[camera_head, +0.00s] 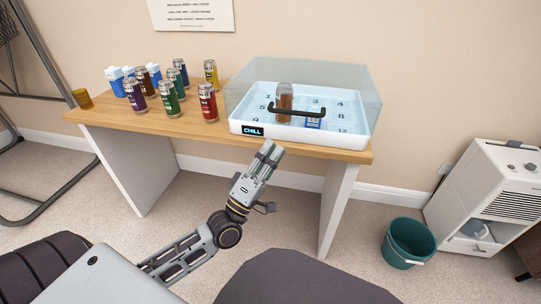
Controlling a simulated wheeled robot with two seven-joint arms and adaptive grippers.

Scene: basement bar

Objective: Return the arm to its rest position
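My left arm (185,255) comes in from the lower left and reaches up toward the front edge of the wooden table (215,133). My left gripper (269,152) is at its end, in front of and below the chill box (300,138). No object shows in it. Its fingers lie close together in this view, and I cannot tell whether they are open or shut. My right gripper is not in view.
Several cans, including a red can (208,103), and blue-white cartons (116,82) stand on the table's left part. A gold cup (82,98) is near its left end. A teal bin (407,243) and a white appliance (487,200) stand on the floor at right.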

